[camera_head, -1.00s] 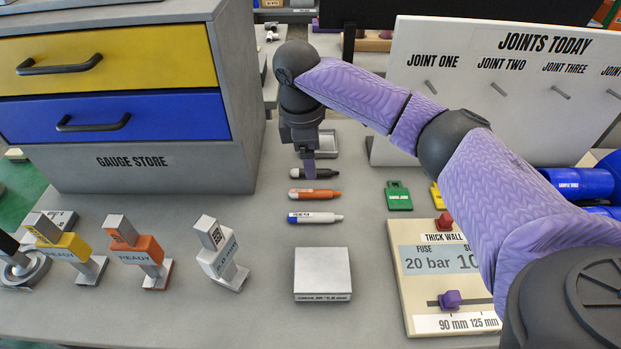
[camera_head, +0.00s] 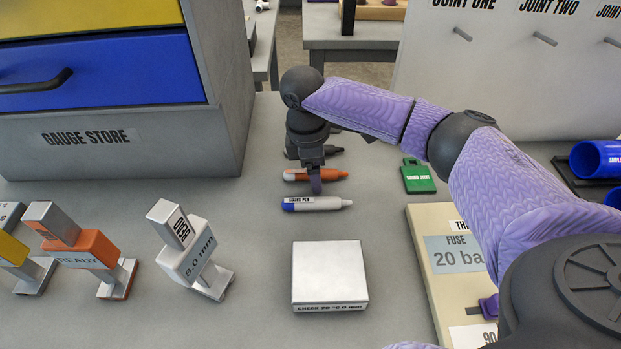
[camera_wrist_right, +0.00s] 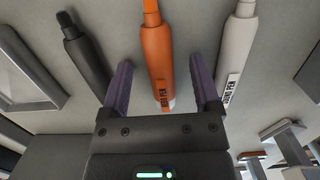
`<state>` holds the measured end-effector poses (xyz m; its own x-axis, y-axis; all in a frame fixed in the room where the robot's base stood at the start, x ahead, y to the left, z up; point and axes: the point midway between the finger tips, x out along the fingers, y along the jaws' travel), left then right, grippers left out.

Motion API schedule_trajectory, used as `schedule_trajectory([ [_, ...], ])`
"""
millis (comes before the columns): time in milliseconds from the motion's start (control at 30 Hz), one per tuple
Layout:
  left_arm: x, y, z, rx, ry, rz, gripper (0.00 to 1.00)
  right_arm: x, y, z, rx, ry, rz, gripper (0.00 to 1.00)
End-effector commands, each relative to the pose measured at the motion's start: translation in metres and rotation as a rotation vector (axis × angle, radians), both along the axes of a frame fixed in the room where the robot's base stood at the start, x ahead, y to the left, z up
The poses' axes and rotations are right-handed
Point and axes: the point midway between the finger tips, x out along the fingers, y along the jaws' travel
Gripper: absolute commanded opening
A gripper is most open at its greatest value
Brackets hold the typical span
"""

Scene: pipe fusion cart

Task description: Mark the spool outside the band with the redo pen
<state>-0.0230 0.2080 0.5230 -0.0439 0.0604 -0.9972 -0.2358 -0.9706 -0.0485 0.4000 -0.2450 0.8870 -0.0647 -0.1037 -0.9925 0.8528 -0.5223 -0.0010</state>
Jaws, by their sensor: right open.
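The orange redo pen (camera_head: 322,174) lies on the grey bench between a black pen (camera_head: 330,151) and a white pen with a blue end (camera_head: 317,204). My right gripper (camera_head: 316,182) is over the orange pen. In the right wrist view my right gripper (camera_wrist_right: 161,78) is open, its fingers either side of the redo pen (camera_wrist_right: 157,48), with gaps between. Blue pipe pieces (camera_head: 596,160), one with a label starting "SAMPLE", sit at the right edge, partly cut off. I cannot tell which is the spool, and no band is visible. My left gripper is not in view.
A gauge store cabinet (camera_head: 100,150) stands at the left. Several gauge blocks, one white (camera_head: 190,255), stand in front of it. A square metal block (camera_head: 328,272) lies mid-bench. A green tag (camera_head: 417,178) and a cream control panel (camera_head: 432,235) lie to the right.

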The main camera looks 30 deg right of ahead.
Motion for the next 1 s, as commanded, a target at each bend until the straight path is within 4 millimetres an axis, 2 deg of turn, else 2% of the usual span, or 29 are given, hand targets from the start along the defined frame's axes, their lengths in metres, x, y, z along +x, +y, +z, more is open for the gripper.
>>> schedule_trajectory([
  [133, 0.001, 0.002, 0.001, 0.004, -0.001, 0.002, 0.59, 0.0, 0.0, 0.002, 0.0, -0.001, 0.0, 0.79],
  [167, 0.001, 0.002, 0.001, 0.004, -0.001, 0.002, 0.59, 0.0, 0.0, 0.002, 0.0, -0.001, 0.0, 0.75],
  [500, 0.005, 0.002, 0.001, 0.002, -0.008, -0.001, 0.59, 0.0, 0.0, 0.002, 0.0, -0.001, 0.0, 0.03],
  [533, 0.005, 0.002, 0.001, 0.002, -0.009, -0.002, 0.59, 0.0, 0.0, 0.002, 0.0, -0.001, 0.0, 0.0],
  [833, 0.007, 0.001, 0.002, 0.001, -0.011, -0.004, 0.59, 0.001, 0.0, 0.005, 0.001, -0.003, 0.0, 0.0],
  [933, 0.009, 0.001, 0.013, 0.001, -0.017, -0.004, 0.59, 0.001, 0.0, 0.026, 0.001, -0.006, -0.001, 0.0],
  [1000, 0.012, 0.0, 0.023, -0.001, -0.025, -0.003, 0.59, 0.001, 0.0, 0.048, 0.002, -0.007, 0.0, 0.0],
])
